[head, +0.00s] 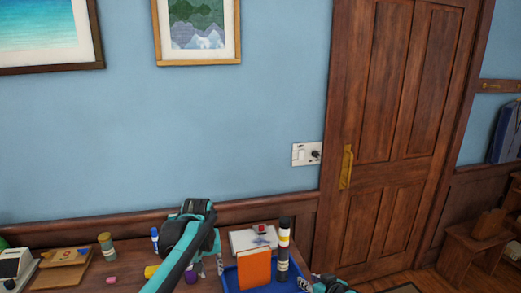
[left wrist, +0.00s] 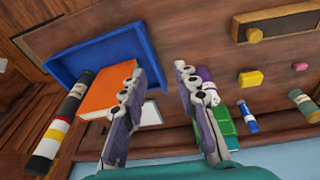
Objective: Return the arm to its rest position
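My left gripper (head: 207,268) is low over the desk in the head view, just left of the blue tray (head: 231,279). In the left wrist view its two fingers (left wrist: 160,88) stand apart with nothing held between them. An orange book (head: 254,269) stands in the tray, and a black, white and yellow striped cylinder (head: 283,252) is at the tray's right side. The orange book also shows beside a finger in the left wrist view (left wrist: 105,93). My right gripper (head: 306,284) shows only partly at the bottom edge; its opening cannot be told.
A blue bottle (head: 155,239), a green-grey jar (head: 107,246) and a pink block (head: 111,281) are left on the desk. A green book (left wrist: 226,140) and a purple-and-white cylinder (left wrist: 207,86) lie close to the left fingers. A wooden door (head: 395,140) is at right. Air above the desk is clear.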

